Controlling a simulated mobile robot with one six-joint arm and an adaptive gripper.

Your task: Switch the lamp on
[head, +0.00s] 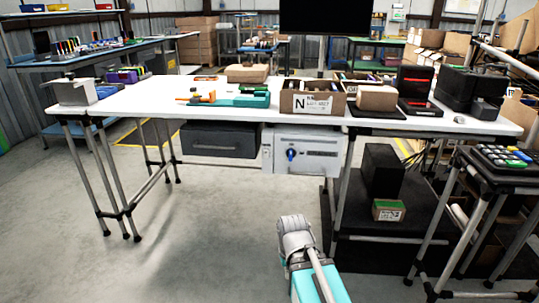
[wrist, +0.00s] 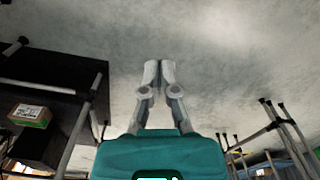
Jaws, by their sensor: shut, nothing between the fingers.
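I cannot pick out a lamp with certainty in either view. In the head view, a pale grey box (head: 318,150) with a blue rotary knob (head: 291,154) hangs under the front edge of the white table. My gripper (wrist: 159,68) shows in the wrist view with its two fingers together and nothing between them. Bare floor lies behind the fingers there. In the head view my arm reaches up from the bottom, in front of and below the grey box. I cannot make out the fingers in that view.
The white table (head: 150,100) carries cartons, tools and a bin marked N (head: 312,97). A dark drawer (head: 220,138) hangs left of the grey box. A black shelf (head: 380,222) with a small carton (head: 389,210) stands at right. The floor (head: 190,250) at left is clear.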

